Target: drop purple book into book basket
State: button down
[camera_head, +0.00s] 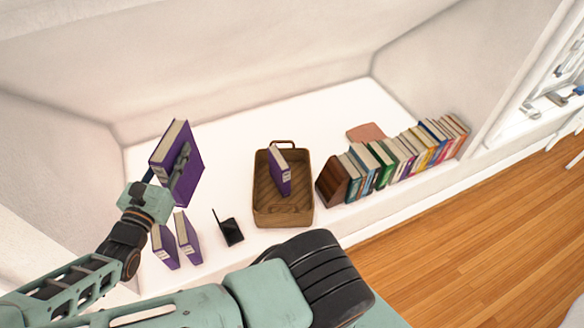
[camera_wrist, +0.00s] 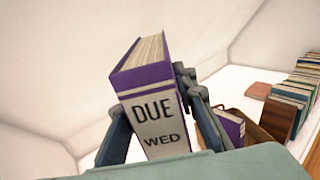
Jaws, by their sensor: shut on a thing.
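My gripper (camera_head: 170,184) is shut on a purple book (camera_head: 191,175) and holds it above the left part of the white ledge. In the wrist view the held purple book (camera_wrist: 148,78) stands between the two fingers (camera_wrist: 160,125), with "DUE WED" on its spine. The brown book basket (camera_head: 262,208) stands on the ledge to the right, apart from the held book. Another purple book (camera_head: 279,172) stands inside the basket. The basket (camera_wrist: 258,132) shows partly behind my gripper in the wrist view.
Two more purple books (camera_head: 165,247) (camera_head: 188,238) stand on the ledge below my gripper. A row of colored books (camera_head: 400,158) with a brown bookend (camera_head: 331,181) stands right of the basket. Walls slope behind.

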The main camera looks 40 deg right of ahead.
aim_at(298, 203)
jog(key=k+l+z, duration=0.1)
jog(key=l+z, duration=0.25)
jog(key=l, duration=0.25)
jog(key=l+z, duration=0.35)
jog(key=l, duration=0.25)
jog(key=l+z, duration=0.3)
jog(key=l, duration=0.3)
jog(key=i, duration=0.05)
